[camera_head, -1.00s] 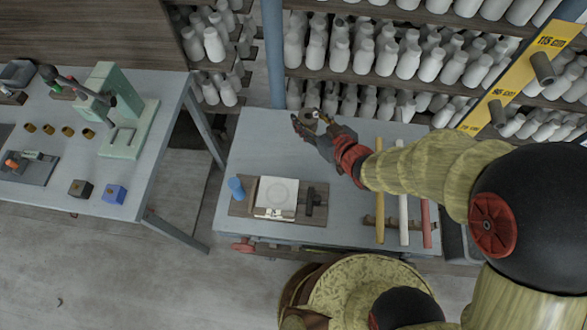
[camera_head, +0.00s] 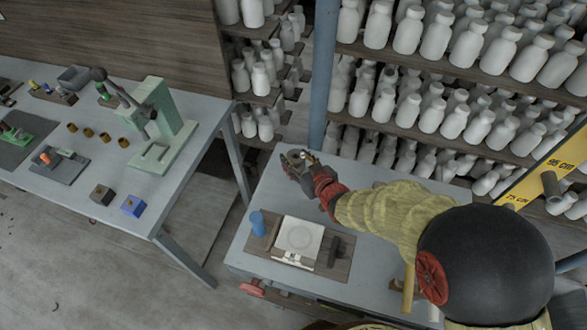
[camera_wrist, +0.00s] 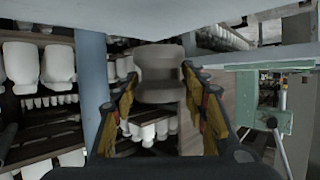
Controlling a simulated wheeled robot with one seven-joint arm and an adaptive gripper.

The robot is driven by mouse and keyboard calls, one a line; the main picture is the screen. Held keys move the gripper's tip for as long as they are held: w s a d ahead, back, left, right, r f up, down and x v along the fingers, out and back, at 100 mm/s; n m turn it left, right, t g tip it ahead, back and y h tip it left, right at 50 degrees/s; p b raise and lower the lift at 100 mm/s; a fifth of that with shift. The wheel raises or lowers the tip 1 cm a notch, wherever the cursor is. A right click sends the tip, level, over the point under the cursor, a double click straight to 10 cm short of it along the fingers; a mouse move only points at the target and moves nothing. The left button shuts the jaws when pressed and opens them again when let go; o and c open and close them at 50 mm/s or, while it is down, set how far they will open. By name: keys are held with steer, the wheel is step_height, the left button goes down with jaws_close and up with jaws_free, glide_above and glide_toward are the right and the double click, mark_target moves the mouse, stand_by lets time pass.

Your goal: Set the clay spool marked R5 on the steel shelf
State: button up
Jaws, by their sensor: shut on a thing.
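My gripper (camera_head: 298,160) is over the back left corner of the grey worktable (camera_head: 372,268) in the head view. In the wrist view my gripper (camera_wrist: 160,95) is shut on a grey clay spool (camera_wrist: 160,72), with a finger on each side of its waist. The spool has wide ends and looks upright in the wrist view. No R5 mark is readable on it. Racks with wooden-looking boards (camera_head: 400,133) and a blue-grey post (camera_head: 322,75) stand behind the table; I cannot tell which surface is the steel shelf.
White bottles (camera_head: 436,36) crowd the racks. On the worktable are a white square plate (camera_head: 298,240) on a board and a blue cup (camera_head: 256,223). A floor gap separates the tables.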

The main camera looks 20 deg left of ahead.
steer(key=shift+w+a+f, duration=0.25)
steer(key=shift+a+f, duration=0.3)
steer(key=shift+f, duration=0.15)
steer(key=shift+a+f+b, duration=0.15)
steer(key=shift+f+b, duration=0.95)
steer(key=shift+f, duration=0.5)
steer(key=shift+f, duration=0.1)
steer(key=o, duration=1.2)
steer(key=shift+f, duration=0.1)
steer(key=shift+o, duration=0.7)
steer(key=shift+d+r, duration=0.2)
steer(key=shift+r, duration=0.15)
steer(key=p+v, duration=0.3)
steer(key=v, duration=0.7)
steer(key=shift+s+d+r, duration=0.1)
steer(key=shift+s+d, duration=0.1)
steer(key=shift+s+d+r+p, duration=0.1)
steer(key=shift+s+d+p, duration=0.25)
steer(key=shift+d, duration=0.05)
